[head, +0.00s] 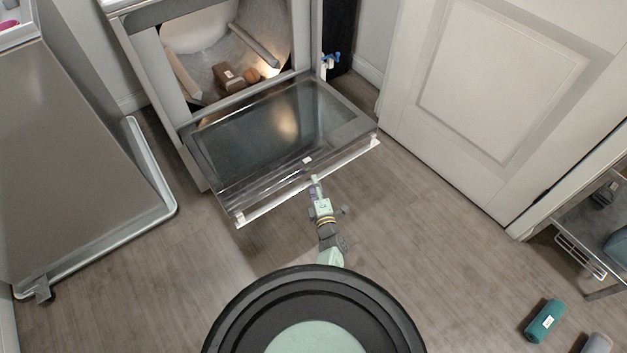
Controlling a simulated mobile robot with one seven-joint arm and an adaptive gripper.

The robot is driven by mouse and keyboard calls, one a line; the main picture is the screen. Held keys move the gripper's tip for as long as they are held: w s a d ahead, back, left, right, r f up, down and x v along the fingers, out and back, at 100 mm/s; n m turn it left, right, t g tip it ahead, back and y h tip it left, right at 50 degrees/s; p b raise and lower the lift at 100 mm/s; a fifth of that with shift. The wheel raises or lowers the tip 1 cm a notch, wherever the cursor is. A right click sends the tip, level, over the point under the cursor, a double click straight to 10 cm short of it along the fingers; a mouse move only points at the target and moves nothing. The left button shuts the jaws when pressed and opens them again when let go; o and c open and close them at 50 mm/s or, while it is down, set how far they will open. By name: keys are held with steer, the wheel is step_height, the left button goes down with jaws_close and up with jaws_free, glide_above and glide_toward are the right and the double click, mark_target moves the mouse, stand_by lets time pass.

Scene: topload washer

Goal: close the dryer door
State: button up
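The dryer door (270,130) is hinged at its bottom edge and hangs open, folded down toward me. It has a dark glass panel and a pale rim along its outer edge. The dryer (172,70) stands behind it, its opening showing a drum and some brown items (236,79) inside. My gripper (315,181) is at the outer edge of the door, right of its middle, touching it or very close. The fingers are too small to tell whether they are open or shut.
A grey appliance (75,150) with a pale base rim stands at the left. A white panelled door (500,80) is at the right. A metal cart (595,235) is at the far right. A teal bottle (545,321) lies on the floor at lower right. The floor around my arm is clear.

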steer(key=shift+x, duration=1.25)
steer(key=shift+c, duration=0.4)
jaws_close()
